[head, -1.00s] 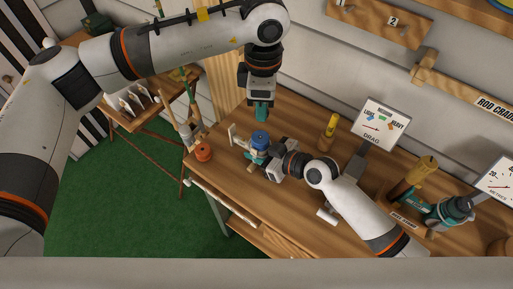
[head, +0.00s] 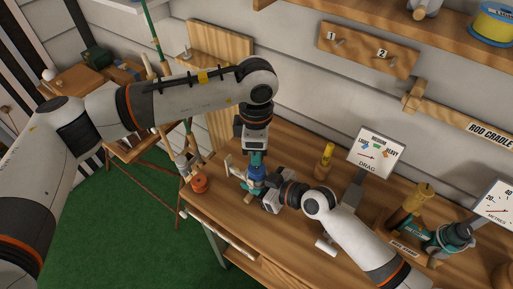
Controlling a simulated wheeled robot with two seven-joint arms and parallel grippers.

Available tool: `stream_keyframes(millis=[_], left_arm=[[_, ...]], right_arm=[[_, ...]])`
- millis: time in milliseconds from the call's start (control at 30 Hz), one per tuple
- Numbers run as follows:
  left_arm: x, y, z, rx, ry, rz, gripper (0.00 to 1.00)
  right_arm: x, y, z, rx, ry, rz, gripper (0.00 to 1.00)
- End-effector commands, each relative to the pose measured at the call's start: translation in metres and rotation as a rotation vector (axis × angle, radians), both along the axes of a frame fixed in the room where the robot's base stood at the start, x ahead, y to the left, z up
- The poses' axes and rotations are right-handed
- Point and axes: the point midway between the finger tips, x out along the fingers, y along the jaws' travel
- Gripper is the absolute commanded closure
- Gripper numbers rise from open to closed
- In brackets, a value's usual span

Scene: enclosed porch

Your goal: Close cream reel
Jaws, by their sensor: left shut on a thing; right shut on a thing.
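The reel, which I take to be the cream reel, stands on the wooden bench with a blue cap (head: 257,172) on top and a pale cream arm (head: 231,165) reaching out to its left. Its body is mostly hidden by my grippers. My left gripper (head: 256,163) comes straight down from above, its teal fingers shut on the blue cap. My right gripper (head: 259,187) comes in from the right, low over the bench, and is shut on the reel's body below the cap. The exact contact of both grippers is small and partly hidden.
An orange-red spool (head: 199,184) stands at the bench's left edge. A yellow-topped cylinder (head: 326,157), a DRAG dial sign (head: 376,151) and a teal reel (head: 450,238) stand on the right. A wooden table (head: 78,81) is at the far left. Green carpet (head: 130,225) lies below.

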Motion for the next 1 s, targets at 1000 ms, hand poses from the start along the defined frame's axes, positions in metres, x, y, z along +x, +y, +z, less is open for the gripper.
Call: stream_keyframes(millis=[1000], left_arm=[[0.0, -0.001, -0.018, 0.001, -0.001, -0.002, 0.96]], right_arm=[[0.0, 0.0, 0.001, 0.002, -0.002, -0.001, 1.0]])
